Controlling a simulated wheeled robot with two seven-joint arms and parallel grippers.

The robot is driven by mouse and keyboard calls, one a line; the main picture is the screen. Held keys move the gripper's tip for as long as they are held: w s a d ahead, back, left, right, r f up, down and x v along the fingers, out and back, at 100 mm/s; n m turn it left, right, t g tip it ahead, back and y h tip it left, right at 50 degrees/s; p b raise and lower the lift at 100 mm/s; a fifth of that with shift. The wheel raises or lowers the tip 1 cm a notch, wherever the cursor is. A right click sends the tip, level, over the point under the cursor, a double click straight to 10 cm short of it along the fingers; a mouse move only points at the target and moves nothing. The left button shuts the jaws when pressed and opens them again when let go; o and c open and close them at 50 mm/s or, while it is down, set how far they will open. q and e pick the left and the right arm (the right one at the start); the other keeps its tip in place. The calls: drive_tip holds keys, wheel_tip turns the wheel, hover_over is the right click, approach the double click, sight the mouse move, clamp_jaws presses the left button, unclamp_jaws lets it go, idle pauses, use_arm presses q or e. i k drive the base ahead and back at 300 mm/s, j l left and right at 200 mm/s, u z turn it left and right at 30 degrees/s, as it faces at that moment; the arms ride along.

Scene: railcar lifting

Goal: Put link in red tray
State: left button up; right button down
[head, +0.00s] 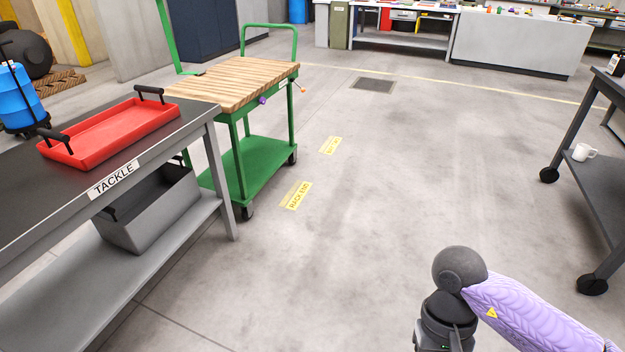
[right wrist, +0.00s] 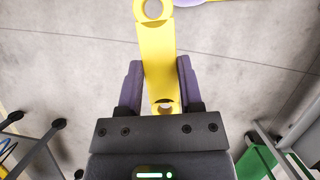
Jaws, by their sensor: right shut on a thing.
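The red tray (head: 112,132) has black handles at both ends and sits empty on the dark top of the table marked TACKLE (head: 205,112), at the left of the head view. My right gripper (right wrist: 158,72) is shut on the yellow link (right wrist: 157,50), a flat bar with a round hole at each end. The link sticks out beyond the fingers, with the floor behind it. In the head view my right arm is at the lower right, over open floor and well away from the tray; its fingers and the link are out of frame. My left gripper is not in view.
A grey bin (head: 150,215) is on the lower shelf. A green cart (head: 262,160) with a wooden top stands behind the table. A dark shelf with a white mug (head: 584,153) is at right. The middle floor is clear.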

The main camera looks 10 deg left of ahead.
sight(116, 132)
drive_tip(key=i+j+u, duration=0.3)
drive_tip(key=u, duration=0.15)
drive_tip(key=i+j+u, duration=0.25)
drive_tip(key=u, duration=0.2)
drive_tip(key=i+u, duration=0.95)
drive_tip(key=k, duration=0.1)
